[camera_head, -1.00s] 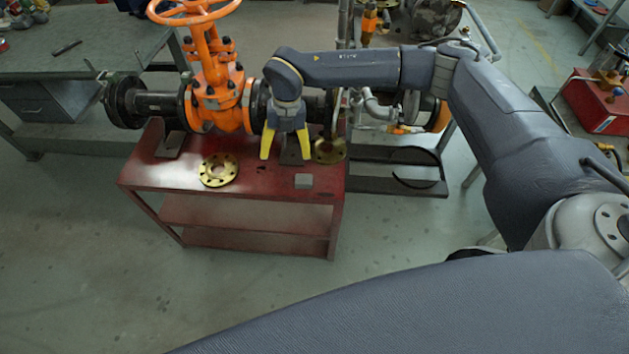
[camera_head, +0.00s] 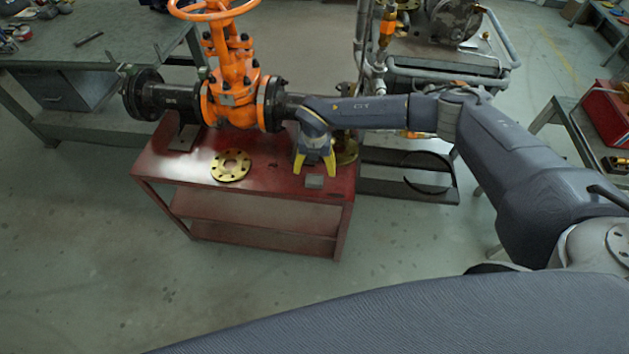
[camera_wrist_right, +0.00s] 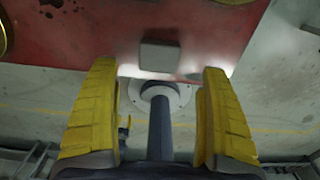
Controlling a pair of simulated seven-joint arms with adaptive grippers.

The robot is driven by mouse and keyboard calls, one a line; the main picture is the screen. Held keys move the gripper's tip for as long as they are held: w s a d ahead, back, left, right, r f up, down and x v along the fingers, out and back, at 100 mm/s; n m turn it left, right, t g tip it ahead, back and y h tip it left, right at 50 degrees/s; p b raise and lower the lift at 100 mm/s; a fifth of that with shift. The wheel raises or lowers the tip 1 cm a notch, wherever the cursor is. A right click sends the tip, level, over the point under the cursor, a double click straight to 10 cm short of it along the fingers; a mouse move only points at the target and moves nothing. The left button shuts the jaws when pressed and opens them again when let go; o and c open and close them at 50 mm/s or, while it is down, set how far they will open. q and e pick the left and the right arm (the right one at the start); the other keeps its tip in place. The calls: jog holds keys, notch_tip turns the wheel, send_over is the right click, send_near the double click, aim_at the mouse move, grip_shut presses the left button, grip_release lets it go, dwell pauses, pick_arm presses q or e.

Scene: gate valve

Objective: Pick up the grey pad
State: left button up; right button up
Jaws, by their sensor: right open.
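The grey pad (camera_head: 314,181) is a small square block lying on the red table top (camera_head: 270,186), near its front right edge. It also shows in the right wrist view (camera_wrist_right: 160,56), ahead of and between the yellow fingertips. My right gripper (camera_head: 316,172) points downward just behind and above the pad. In the right wrist view its two fingers (camera_wrist_right: 159,70) are spread wide with nothing between them. Whether the fingertips are level with the pad is hard to tell. My left gripper does not show.
A brass flange (camera_head: 231,166) lies on the red table to the left of the pad. The orange gate valve (camera_head: 231,90) with its dark pipe stands along the table's back. Another brass flange (camera_head: 347,150) is partly hidden behind my right gripper. The front table edge is clear.

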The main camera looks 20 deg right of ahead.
aim_at(315, 178)
jog(key=shift+a+f, duration=0.1)
jog(key=shift+f, duration=3.15)
jog(key=c, duration=1.3)
